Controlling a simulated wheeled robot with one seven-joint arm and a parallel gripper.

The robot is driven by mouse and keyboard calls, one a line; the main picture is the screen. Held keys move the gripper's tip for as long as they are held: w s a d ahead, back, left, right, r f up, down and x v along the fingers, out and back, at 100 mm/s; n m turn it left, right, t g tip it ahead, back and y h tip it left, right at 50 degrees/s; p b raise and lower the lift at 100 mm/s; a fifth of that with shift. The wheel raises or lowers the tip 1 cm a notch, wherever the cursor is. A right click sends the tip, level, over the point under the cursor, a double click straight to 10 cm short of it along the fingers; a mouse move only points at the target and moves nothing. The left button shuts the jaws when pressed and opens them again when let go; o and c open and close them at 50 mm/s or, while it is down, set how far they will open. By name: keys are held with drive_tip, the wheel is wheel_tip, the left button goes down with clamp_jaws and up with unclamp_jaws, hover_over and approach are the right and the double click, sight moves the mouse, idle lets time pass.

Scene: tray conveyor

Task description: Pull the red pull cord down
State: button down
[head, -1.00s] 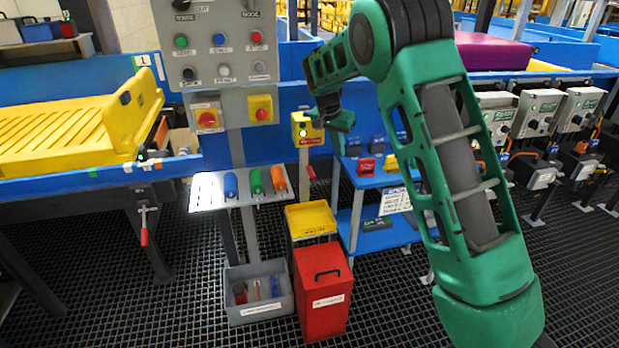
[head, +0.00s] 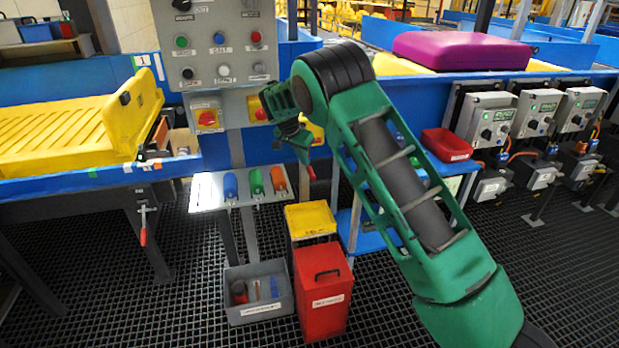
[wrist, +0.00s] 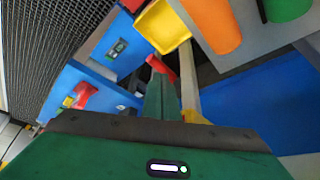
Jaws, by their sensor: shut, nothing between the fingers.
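The red pull cord's handle (head: 311,172) hangs below a yellow box (head: 317,133) on a post, mostly hidden behind my arm. The handle also shows in the wrist view (wrist: 163,68), just beyond my fingertips. My gripper (head: 304,153) points down in front of the yellow box, with its tips just above the handle in the head view. In the wrist view my gripper (wrist: 160,88) is shut and empty. I cannot tell whether its fingertips touch the handle. The cord itself is hidden.
A control panel (head: 205,75) with buttons stands left of my gripper. A shelf (head: 210,190) with coloured cylinders, a yellow bin (head: 311,216), a red box (head: 322,300) and a grey crate (head: 260,310) are below. Another red handle (head: 143,237) hangs at left.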

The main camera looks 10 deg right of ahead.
sight(311, 173)
drive_tip(key=shift+x, duration=3.35)
wheel_tip(311, 173, down, 3)
drive_tip(key=shift+r, duration=0.2)
drive_tip(key=shift+s+a, duration=0.1)
drive_tip(key=shift+s+a+r, duration=0.25)
drive_tip(key=shift+s+a, duration=0.2)
drive_tip(key=shift+a, duration=0.1)
drive_tip(key=shift+s+a+r, duration=0.25)
drive_tip(key=shift+s+a, duration=0.2)
drive_tip(key=shift+a, duration=0.1)
